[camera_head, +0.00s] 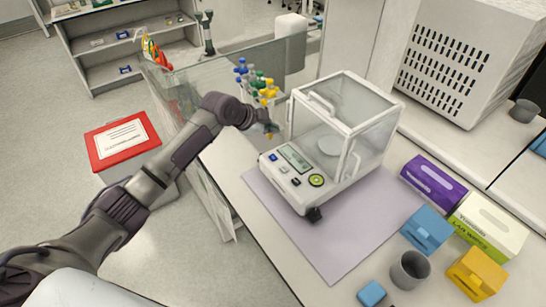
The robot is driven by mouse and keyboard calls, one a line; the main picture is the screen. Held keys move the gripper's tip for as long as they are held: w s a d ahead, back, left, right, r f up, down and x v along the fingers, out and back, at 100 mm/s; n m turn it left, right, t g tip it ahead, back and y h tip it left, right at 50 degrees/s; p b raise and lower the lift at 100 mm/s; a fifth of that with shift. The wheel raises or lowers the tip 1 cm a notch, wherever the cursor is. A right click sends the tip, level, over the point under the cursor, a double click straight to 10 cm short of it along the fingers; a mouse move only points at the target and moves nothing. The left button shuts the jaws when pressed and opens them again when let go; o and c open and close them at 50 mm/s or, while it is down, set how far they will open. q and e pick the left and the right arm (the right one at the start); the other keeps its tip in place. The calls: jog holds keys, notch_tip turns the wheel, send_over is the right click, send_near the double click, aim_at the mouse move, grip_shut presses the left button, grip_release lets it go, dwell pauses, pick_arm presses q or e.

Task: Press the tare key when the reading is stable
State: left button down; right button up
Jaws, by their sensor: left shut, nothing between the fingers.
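A white balance (330,140) with a clear glass draft shield stands on a lilac mat (345,235). Its round pan (330,146) looks bare. The front panel has a greenish display (295,157), too small to read. Below it are a blue key (272,157), small pale keys (290,176) and a round green-ringed key (316,180). I cannot tell which key is tare. My left gripper (271,131) is shut and empty, above and behind the panel's left end, apart from the keys. My right gripper is not in view.
Bottles with coloured caps (258,82) stand behind my left gripper. Purple (433,183) and white-green (488,224) boxes, blue and yellow holders and a grey cup (410,270) stand to the right. A glass panel (215,75) lines the bench's far left.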

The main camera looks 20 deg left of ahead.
aim_at(272, 158)
pick_arm(q)
notch_tip(272, 158, down, 8)
jog(key=b, duration=0.6)
jog(key=shift+f+b, duration=0.35)
jog(key=shift+f, duration=0.05)
dwell(0.9)
jog(key=shift+f, duration=0.35)
jog(key=shift+f+b, duration=0.45)
jog(key=shift+f, duration=0.05)
dwell(0.5)
jog(key=shift+r+p, duration=0.75)
jog(key=shift+r, duration=0.15)
